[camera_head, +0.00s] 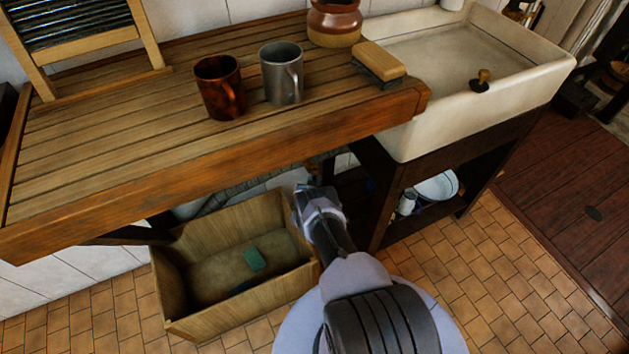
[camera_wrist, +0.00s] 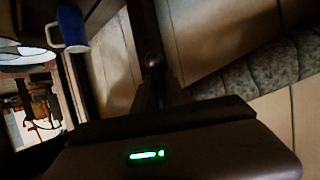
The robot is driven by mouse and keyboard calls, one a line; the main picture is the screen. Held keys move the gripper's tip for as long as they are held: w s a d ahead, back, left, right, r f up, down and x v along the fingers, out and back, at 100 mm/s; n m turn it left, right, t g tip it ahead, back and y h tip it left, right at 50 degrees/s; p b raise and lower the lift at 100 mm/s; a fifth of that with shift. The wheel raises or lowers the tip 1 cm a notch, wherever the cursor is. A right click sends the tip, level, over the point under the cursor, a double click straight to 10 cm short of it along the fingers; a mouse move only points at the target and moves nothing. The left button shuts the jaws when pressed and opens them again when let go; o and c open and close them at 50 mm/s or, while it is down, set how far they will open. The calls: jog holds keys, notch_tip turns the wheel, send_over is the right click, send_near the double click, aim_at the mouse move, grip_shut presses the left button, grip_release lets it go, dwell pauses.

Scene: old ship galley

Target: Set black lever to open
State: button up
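My gripper (camera_head: 308,192) is under the front edge of the wooden counter, above the right end of an open wooden box. In the wrist view, a dark upright piece with a rounded knob (camera_wrist: 152,62) stands just beyond my gripper's dark body. It may be the black lever, but the picture is too dark to be sure. I cannot tell whether my gripper touches it. My fingertips are not clear in either view. In the head view, the counter and my arm hide most of this spot, and I cannot make out the lever there.
The slatted counter (camera_head: 130,150) overhangs my gripper. The wooden box (camera_head: 285,285) stands below, with a green block (camera_head: 254,259) inside. A mottled grey pipe (camera_wrist: 255,72) runs close by. A sink stand's dark leg (camera_head: 383,215) is to the right. A blue mug (camera_wrist: 72,28) shows at left.

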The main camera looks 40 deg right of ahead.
grip_shut()
dwell(1.1)
jog(key=shift+a, duration=0.15)
